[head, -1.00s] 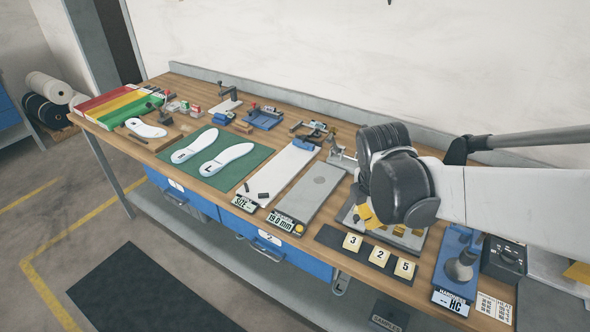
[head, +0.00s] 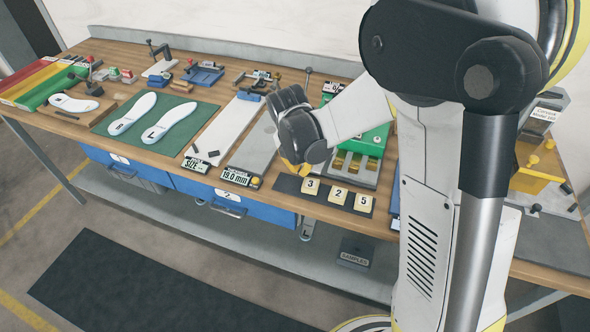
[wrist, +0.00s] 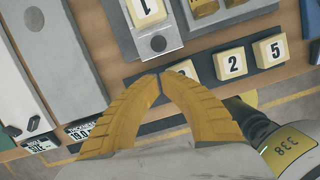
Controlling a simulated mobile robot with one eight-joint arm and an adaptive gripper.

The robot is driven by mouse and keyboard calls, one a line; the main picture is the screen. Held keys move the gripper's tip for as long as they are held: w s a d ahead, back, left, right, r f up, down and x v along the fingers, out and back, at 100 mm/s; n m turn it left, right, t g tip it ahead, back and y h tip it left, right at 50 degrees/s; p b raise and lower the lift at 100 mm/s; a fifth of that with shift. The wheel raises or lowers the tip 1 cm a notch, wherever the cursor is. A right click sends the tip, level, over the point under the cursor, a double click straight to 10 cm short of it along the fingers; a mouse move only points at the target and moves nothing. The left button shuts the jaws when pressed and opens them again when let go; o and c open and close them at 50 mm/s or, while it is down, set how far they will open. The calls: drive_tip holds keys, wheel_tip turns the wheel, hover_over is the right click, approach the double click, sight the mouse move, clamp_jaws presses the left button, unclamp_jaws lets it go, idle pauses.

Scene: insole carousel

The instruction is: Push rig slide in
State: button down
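In the wrist view a light grey slide (wrist: 172,40) sticks out from the front of the grey rig (wrist: 205,32). It carries a tile marked 1 (wrist: 148,10) and has a dark round spot near its outer end. In the head view the rig (head: 358,178) stands under a green part, and my gripper and arm hide the slide. My gripper (wrist: 160,77) has yellow fingers whose tips meet, with nothing seen between them. In the wrist view the tips lie just below the slide's outer end. I cannot tell whether they touch it.
A dark strip (head: 289,184) with tiles marked 3, 2 and 5 lies in front of the rig, along the table edge. A grey plate (head: 252,154) with a 19.0 mm display is to the left. A green mat (head: 187,138) with white insoles lies further left.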

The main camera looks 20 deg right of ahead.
drive_tip(key=shift+w+d+f, duration=0.15)
drive_tip(key=shift+w+d, duration=0.4)
drive_tip(key=shift+d, duration=0.05)
drive_tip(key=shift+w+d, duration=0.1)
drive_tip(key=shift+w, duration=0.05)
drive_tip(key=w+d, duration=0.1)
drive_tip(key=w, duration=0.1)
drive_tip(key=w+d, duration=0.2)
drive_tip(key=w, duration=0.1)
drive_tip(key=w+d, duration=0.2)
drive_tip(key=shift+w+d, duration=0.15)
